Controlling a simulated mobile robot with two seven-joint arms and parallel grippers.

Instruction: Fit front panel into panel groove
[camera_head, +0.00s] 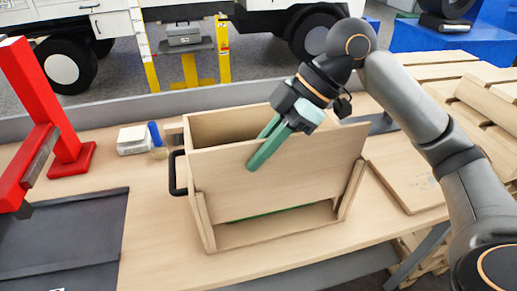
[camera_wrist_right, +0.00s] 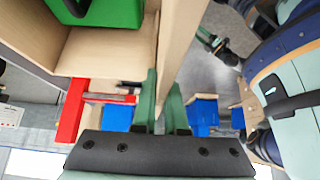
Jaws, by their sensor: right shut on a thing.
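The front panel (camera_head: 290,178) is a flat light-wood board at the open front of the wooden box (camera_head: 280,233). My right gripper (camera_head: 262,152) is shut on its upper edge, with one green finger in front and the other mostly hidden behind it. The panel's lower edge is above the box floor, leaving a gap. The box's side edges show below the panel, but I cannot tell whether the panel sits in the groove. In the right wrist view, the panel (camera_wrist_right: 182,40) shows nearly edge-on between the fingers (camera_wrist_right: 164,95).
A green object (camera_wrist_right: 110,12) is inside the box. A black handle (camera_head: 177,173) is on the box's left side. A red stand (camera_head: 70,155) and dark mat (camera_head: 70,235) are at left, a small scale (camera_head: 132,140) behind. A flat board (camera_head: 405,170) lies at right.

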